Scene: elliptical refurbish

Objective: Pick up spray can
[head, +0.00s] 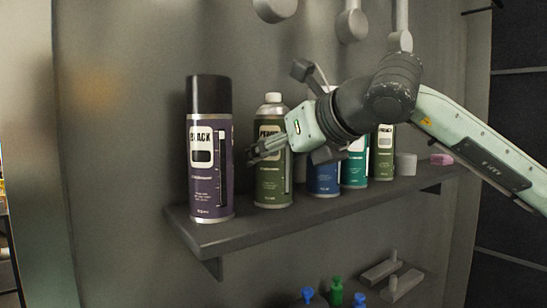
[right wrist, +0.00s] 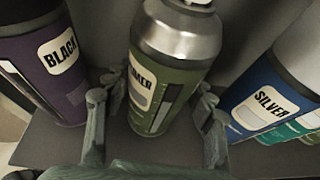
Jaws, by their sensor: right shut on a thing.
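Several spray cans stand upright in a row on a grey wall shelf. My right gripper (head: 264,150) reaches in from the right and is shut on the olive green can (head: 272,188), second from the left. In the right wrist view, the gripper's fingers (right wrist: 155,108) are on both sides of this green can (right wrist: 172,75), which has a silver shoulder. The purple can (head: 209,165) with a black cap stands left of it; its label reads "BLACK" in the right wrist view (right wrist: 45,70). A blue can (head: 323,180) stands to the right, partly hidden by my gripper. My left gripper is out of view.
A teal can (head: 355,170) and another green can (head: 383,160) stand farther right on the shelf (head: 260,229), with a grey cup (head: 405,164) and a pink block (head: 441,159). Round-ended grey tools (head: 351,25) hang above. Small bottles (head: 336,291) are below.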

